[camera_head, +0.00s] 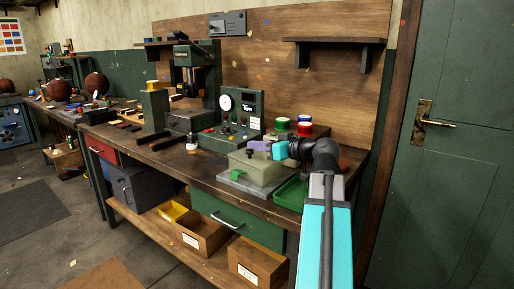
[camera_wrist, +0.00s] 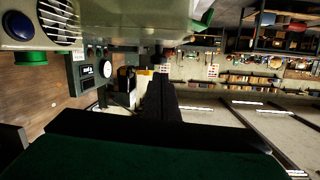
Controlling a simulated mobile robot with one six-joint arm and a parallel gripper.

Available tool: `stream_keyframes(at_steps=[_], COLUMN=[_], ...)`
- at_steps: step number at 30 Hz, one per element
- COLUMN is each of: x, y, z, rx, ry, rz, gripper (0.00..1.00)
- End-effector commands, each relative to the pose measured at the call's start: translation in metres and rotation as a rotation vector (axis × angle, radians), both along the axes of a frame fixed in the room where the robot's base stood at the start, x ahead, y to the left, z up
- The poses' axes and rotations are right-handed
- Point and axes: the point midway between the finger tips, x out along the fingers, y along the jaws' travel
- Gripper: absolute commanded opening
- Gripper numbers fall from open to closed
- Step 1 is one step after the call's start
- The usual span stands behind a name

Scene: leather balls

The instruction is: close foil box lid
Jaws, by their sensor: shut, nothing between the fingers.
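The foil box (camera_head: 258,168), pale grey-green with a green clip on its front, sits on the right part of the workbench in the head view. Its top looks roughly level; whether the lid is fully down I cannot tell. A pale body with a green part, likely the same box (camera_wrist: 125,20), shows at the top of the wrist view.
A green tray (camera_head: 291,193) lies right of the box. Red, green and blue round containers (camera_head: 304,127) stand behind my gripper. A grey-green device with a dial (camera_head: 233,117) stands to the left. Some bare bench (camera_head: 180,160) lies left of the box.

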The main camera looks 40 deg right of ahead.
Motion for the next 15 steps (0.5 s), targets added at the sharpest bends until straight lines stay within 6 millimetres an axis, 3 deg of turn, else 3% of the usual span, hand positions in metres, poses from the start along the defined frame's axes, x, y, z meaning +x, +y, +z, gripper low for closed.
stream_keyframes(at_steps=[6,15], x=[0.000,-0.045], y=[0.001,-0.006], z=[0.034,0.038], rx=[-0.001,-0.001], ry=[-0.002,-0.003], rz=[0.001,-0.004], gripper=[0.00,0.00])
